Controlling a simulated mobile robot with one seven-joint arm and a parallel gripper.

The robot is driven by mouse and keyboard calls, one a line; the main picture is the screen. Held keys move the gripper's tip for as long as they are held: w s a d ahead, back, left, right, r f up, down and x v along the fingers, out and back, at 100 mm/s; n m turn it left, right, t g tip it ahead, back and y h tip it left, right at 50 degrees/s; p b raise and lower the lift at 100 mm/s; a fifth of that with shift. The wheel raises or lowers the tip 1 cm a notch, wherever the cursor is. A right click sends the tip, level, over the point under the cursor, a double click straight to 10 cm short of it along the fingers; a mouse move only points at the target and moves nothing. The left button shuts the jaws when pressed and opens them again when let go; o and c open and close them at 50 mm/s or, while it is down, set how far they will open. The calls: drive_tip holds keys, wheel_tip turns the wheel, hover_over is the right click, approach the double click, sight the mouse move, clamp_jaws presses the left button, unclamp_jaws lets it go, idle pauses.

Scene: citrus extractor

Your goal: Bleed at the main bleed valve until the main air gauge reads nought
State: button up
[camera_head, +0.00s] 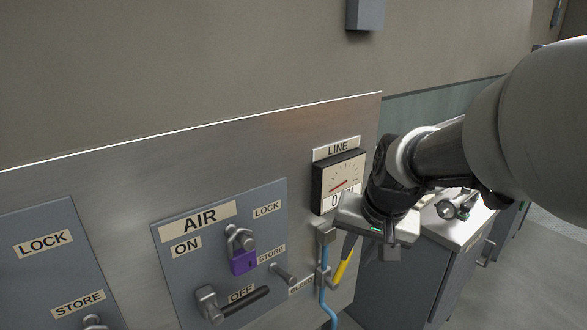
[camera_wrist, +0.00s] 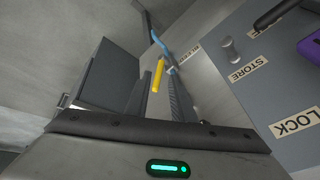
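The gauge marked LINE (camera_head: 338,182) is on the steel panel. Its red needle points to the lower left. Its number window shows a 0 at the left, and the rest is hidden behind my gripper. Below it is the bleed valve, with a yellow handle (camera_head: 344,263) standing at a slant beside a blue line (camera_head: 324,290). My gripper (camera_head: 384,250) is just right of the handle in the head view. In the wrist view the yellow handle (camera_wrist: 157,76) shows between the two fingertips (camera_wrist: 160,90), which stand apart. I cannot tell whether they touch it.
The AIR plate (camera_head: 190,250) at the left has a purple padlock (camera_head: 243,262), a black lever (camera_head: 240,303) at OFF and a STORE peg (camera_head: 284,274). Another LOCK plate (camera_head: 45,270) is further left. A grey cabinet (camera_head: 445,260) with loose metal parts on top stands behind my gripper.

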drive_tip(key=w+d+r+m+p, duration=0.1)
drive_tip(key=w+d+r, duration=0.1)
drive_tip(key=w+r, duration=0.15)
drive_tip(key=b, duration=1.1)
approach(341, 269)
drive_tip(key=shift+t, duration=0.4)
drive_tip(key=x, duration=0.3)
drive_tip(key=w+d+x, duration=0.1)
drive_tip(key=x, duration=0.4)
drive_tip(key=shift+w+d, duration=0.15)
drive_tip(key=shift+w, duration=0.25)
drive_tip(key=shift+r, duration=0.1)
drive_tip(key=shift+c, duration=0.4)
drive_tip(key=shift+m, duration=0.3)
clamp_jaws()
